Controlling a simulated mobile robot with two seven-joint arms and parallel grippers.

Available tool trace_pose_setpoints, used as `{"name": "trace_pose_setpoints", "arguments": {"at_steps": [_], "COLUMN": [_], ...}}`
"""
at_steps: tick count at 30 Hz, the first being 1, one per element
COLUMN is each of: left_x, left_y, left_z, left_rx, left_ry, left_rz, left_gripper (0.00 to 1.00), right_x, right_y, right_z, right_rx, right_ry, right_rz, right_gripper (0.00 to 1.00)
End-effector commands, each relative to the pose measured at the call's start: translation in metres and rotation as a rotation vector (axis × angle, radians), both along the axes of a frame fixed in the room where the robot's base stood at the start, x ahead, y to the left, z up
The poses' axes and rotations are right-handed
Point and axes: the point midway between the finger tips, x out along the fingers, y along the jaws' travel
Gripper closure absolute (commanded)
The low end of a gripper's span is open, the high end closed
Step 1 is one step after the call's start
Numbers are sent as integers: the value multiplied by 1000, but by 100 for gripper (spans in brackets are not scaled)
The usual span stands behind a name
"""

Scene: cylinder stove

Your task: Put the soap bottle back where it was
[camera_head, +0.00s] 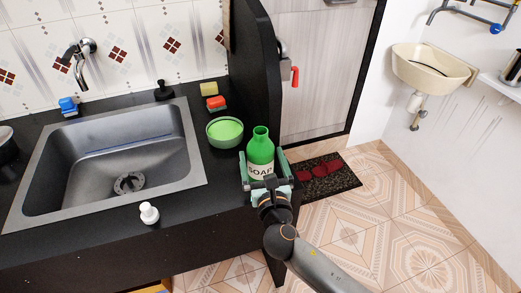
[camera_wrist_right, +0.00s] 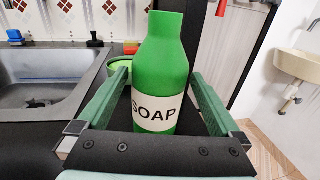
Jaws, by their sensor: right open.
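The green soap bottle (camera_head: 260,150) with a white SOAP label stands upright on the right end of the black counter, beside the green bowl. In the right wrist view the bottle (camera_wrist_right: 160,75) stands between the two fingers of my right gripper (camera_wrist_right: 158,105), with a gap visible on both sides. My right gripper (camera_head: 266,172) is open around the lower part of the bottle in the head view. The bottle's base is hidden behind the gripper's palm. My left gripper is not in view.
A green bowl (camera_head: 225,132) stands just left of the bottle, with a red-topped sponge (camera_head: 216,103) and a yellow sponge (camera_head: 209,88) behind it. A dark upright panel (camera_head: 262,70) rises behind. The sink (camera_head: 110,150) lies left, with a small white bottle (camera_head: 149,213) at its front edge.

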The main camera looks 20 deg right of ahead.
Motion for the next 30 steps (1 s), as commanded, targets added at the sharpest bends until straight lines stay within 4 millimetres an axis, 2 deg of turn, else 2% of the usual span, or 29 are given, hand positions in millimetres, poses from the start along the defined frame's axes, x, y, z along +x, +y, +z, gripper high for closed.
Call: {"name": "trace_pose_setpoints", "arguments": {"at_steps": [6,13,18,30], "left_x": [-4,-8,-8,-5], "left_y": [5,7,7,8], "left_z": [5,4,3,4], "left_rx": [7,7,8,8], "left_ry": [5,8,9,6], "left_rz": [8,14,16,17], "left_gripper": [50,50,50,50], "right_x": [-48,-84,-94,-94], "right_y": [7,12,13,13], "right_z": [1,0,1,1], "right_rx": [-1,0,0,0], "right_ry": [3,2,0,-1], "right_rz": [2,2,0,0], "right_gripper": [0,0,0,0]}}
